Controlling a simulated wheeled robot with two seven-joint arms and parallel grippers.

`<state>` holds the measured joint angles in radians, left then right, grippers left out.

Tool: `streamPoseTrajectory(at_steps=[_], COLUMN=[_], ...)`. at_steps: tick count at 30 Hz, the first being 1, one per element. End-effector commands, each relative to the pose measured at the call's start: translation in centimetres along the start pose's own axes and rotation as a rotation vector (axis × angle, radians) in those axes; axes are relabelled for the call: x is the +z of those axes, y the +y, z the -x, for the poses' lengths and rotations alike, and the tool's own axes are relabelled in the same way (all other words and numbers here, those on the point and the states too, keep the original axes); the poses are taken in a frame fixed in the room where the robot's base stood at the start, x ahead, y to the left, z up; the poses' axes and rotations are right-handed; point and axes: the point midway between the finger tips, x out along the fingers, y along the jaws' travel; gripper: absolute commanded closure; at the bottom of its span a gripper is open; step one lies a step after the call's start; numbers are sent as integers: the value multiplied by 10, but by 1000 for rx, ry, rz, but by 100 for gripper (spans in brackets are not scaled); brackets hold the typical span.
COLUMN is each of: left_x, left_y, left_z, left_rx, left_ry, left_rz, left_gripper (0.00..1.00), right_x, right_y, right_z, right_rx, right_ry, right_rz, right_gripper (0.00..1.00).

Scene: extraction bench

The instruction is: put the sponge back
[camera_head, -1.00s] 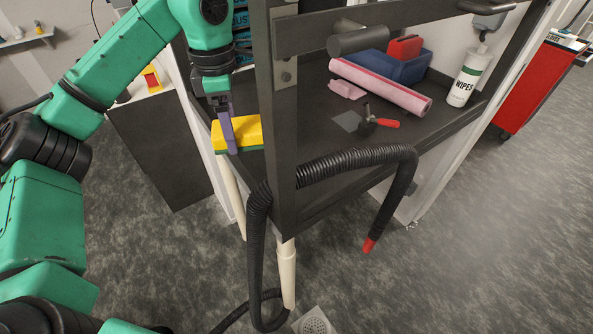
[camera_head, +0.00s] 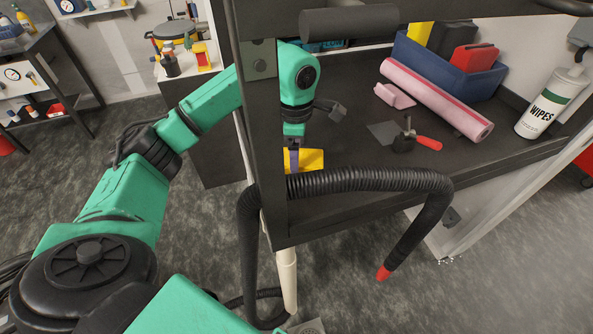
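The yellow sponge (camera_head: 311,160) shows just right of the dark bench post, over the near left part of the bench top (camera_head: 345,185). The ribbed hose passes in front of its lower part, and its green underside is hidden. My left gripper (camera_head: 293,160) comes down from behind the post, pointing downward, with a purple finger against the sponge's near face. It appears shut on the sponge; the other finger is hidden. I cannot tell whether the sponge touches the bench top. My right gripper is not in view.
The post (camera_head: 253,110) and ribbed black hose (camera_head: 370,181) stand in front of the gripper. A red-handled tool (camera_head: 427,143), pink roll (camera_head: 437,100), blue bin (camera_head: 462,75) and wipes bottle (camera_head: 550,103) are on the bench. Bare bench top lies right of the sponge.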

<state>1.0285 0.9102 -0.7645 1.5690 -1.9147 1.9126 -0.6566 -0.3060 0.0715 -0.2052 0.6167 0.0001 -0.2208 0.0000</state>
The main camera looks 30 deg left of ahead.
Motion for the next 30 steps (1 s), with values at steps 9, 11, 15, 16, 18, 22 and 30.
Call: streamPoseTrajectory(at_steps=[9, 11, 15, 16, 18, 22, 30], left_x=[0, 0, 0, 0, 0, 0, 0], left_y=[0, 0, 0, 0, 0, 0, 1], left_z=[-42, -42, -44, -45, -45, -44, -35], left_rx=[0, 0, 0, 0, 0, 0, 2], left_ry=[0, -1, 0, 0, -1, 0, -2], left_rz=[-1, -1, -1, -1, -1, -1, -1], left_gripper=[64, 64, 64, 64, 5, 0, 0], right_x=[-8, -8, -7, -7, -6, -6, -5], right_y=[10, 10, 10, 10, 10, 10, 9], right_z=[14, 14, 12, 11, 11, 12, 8], right_rx=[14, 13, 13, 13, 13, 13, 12], right_ry=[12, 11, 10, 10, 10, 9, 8], right_rz=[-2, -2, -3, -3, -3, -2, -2], right_gripper=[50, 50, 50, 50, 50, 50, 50])
